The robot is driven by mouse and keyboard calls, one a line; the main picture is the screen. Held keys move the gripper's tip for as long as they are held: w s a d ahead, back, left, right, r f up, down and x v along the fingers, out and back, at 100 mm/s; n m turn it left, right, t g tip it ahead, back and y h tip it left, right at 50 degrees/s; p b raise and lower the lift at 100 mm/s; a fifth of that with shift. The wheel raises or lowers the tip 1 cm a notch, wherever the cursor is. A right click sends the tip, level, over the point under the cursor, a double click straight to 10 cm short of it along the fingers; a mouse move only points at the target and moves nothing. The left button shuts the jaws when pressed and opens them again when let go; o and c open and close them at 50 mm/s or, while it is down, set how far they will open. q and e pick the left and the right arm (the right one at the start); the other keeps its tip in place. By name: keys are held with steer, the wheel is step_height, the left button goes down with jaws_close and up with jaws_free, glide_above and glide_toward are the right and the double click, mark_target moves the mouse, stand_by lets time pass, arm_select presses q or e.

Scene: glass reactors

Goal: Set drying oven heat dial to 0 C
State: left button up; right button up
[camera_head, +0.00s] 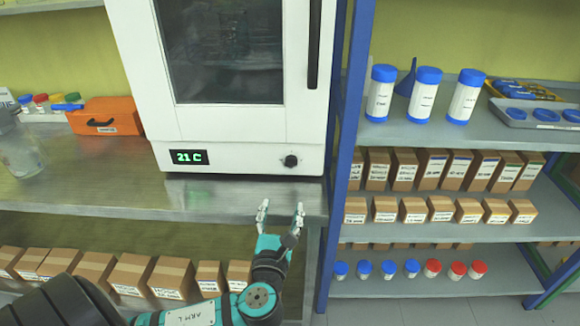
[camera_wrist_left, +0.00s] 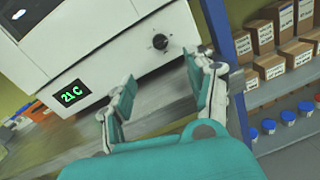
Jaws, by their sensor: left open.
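The white drying oven (camera_head: 235,125) stands on the metal bench, with a dark window and a vertical black handle. Its green display (camera_head: 189,157) reads 21 C; it also shows in the left wrist view (camera_wrist_left: 72,94). The black heat dial (camera_head: 290,161) is at the lower right of the oven's front. In the left wrist view the dial (camera_wrist_left: 160,41) lies ahead of the fingers, with a pale mark on its face. My left gripper (camera_head: 280,214) is open and empty, below and in front of the dial, apart from it. My right gripper is not in view.
A blue shelf post (camera_head: 345,150) stands just right of the oven. The shelves beyond hold boxes and blue-lidded bottles (camera_head: 424,95). An orange case (camera_head: 107,117) and a glass vessel (camera_head: 18,150) sit at left. The bench front (camera_head: 200,200) is clear.

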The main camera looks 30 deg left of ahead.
mark_target(290, 166)
arm_select(q)
steer(key=p+x, duration=0.1)
steer(key=x, duration=1.4)
steer(key=shift+w, duration=0.15)
steer(key=shift+w+a+f, duration=0.1)
steer(key=shift+w+a, duration=0.2)
steer(key=shift+w, duration=0.25)
steer(key=shift+c, duration=0.4)
steer(key=c, duration=1.1)
steer(key=shift+o, duration=0.2)
